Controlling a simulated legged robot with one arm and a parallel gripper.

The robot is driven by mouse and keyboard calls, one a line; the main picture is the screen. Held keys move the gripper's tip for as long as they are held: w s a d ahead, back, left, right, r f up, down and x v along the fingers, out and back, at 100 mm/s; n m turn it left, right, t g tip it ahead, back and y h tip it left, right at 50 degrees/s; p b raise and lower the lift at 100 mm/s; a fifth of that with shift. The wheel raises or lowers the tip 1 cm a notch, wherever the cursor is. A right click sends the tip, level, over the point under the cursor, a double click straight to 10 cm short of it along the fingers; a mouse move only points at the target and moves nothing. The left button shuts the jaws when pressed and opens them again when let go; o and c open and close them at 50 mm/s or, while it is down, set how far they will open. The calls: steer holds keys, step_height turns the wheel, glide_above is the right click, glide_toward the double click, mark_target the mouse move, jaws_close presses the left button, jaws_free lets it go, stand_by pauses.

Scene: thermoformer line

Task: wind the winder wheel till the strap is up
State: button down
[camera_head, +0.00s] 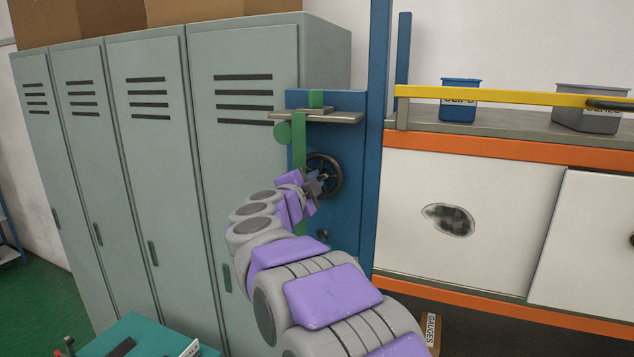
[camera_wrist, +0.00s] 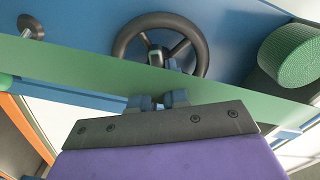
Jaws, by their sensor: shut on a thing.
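The dark winder wheel (camera_head: 337,164) is mounted on the blue panel right of the lockers. It also shows in the wrist view (camera_wrist: 120,43), with its rim and spokes. My gripper (camera_head: 318,184) is at the wheel's lower left part and shut on it; its fingers also show in the wrist view (camera_wrist: 165,80). The exact grip point is partly hidden. The green strap (camera_head: 299,153) hangs down just left of the wheel and passes behind my arm. In the wrist view the strap (camera_wrist: 60,68) crosses the picture. A green roll (camera_head: 283,132) sits beside its upper part.
A grey shelf plate (camera_head: 340,116) juts out above the wheel, and a small knob (camera_head: 322,235) sits below it. Grey-green lockers (camera_head: 245,170) stand close on the left. A yellow bar (camera_head: 490,96) crosses in front of bins on the right.

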steer(key=shift+a+m+b, duration=0.1)
steer(key=shift+m+b, duration=0.35)
steer(key=shift+m, duration=0.15)
steer(key=m+b, duration=0.4)
steer(key=m, duration=0.1)
steer(key=shift+r, duration=0.15)
steer(key=c, duration=1.1)
jaws_free()
steer(key=shift+a, duration=0.15)
steer(key=shift+o, duration=0.3)
